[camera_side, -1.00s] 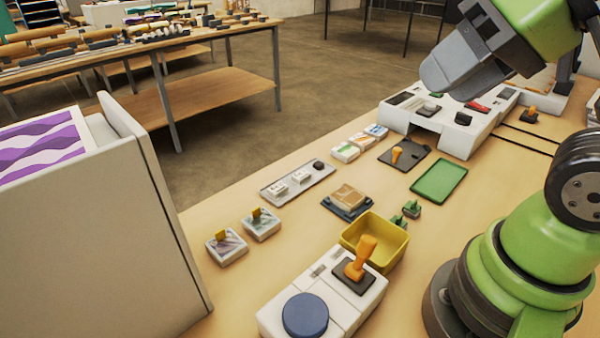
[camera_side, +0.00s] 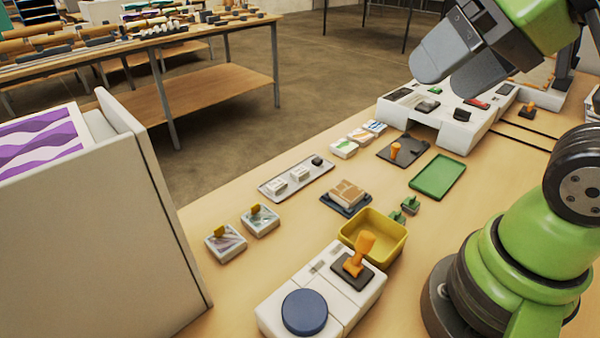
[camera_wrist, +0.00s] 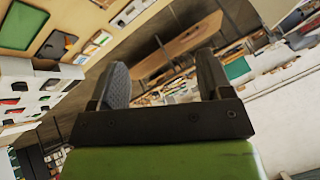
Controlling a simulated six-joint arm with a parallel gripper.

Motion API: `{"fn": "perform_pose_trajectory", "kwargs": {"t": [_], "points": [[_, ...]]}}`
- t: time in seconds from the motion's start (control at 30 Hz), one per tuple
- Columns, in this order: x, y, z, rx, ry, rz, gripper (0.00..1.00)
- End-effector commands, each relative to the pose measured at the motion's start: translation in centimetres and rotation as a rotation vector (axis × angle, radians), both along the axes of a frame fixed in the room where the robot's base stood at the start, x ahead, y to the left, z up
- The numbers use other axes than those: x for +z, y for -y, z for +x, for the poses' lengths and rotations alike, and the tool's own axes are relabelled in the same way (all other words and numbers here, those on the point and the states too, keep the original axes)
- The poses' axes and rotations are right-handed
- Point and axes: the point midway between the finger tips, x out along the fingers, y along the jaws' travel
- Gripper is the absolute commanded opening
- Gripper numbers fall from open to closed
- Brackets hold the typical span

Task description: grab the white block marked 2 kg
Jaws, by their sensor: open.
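Two small white blocks, one on the left (camera_side: 276,186) and one in the middle (camera_side: 299,175), sit on a narrow grey tray (camera_side: 326,174) in the side view. Their markings are too small to read, so I cannot tell which one says 2 kg. A small black piece (camera_side: 317,161) sits at the tray's right end. My gripper (camera_side: 449,76) is open and empty, high at the upper right, well away from the tray. In the wrist view its two grey fingers (camera_wrist: 163,78) stand apart with nothing between them.
A yellow bin (camera_side: 374,238) and a white machine with a blue knob (camera_side: 304,312) stand in front of the tray. A wood-topped block (camera_side: 347,192) lies near it. A large white console (camera_side: 455,130) is below my gripper. A tall pale panel (camera_side: 95,230) stands at left.

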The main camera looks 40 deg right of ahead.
Motion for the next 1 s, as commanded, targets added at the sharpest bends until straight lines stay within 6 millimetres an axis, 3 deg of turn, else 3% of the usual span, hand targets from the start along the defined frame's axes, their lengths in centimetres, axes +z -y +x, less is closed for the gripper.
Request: {"fn": "perform_pose_trajectory", "kwargs": {"t": [0.17, 0.37, 0.53, 0.77, 1.0], "points": [[0.9, 0.3, 2.4, 0.02, -0.046, -0.029, 0.72], [1.4, 1.2, 8.8, 0.078, -0.153, -0.102, 0.72], [-0.3, 2.3, 14.7, 0.136, -0.248, -0.159, 0.72], [-6.0, 4.2, 21.9, 0.219, -0.38, -0.222, 0.72], [-14.7, 6.1, 26.6, 0.306, -0.51, -0.269, 0.72]]}}
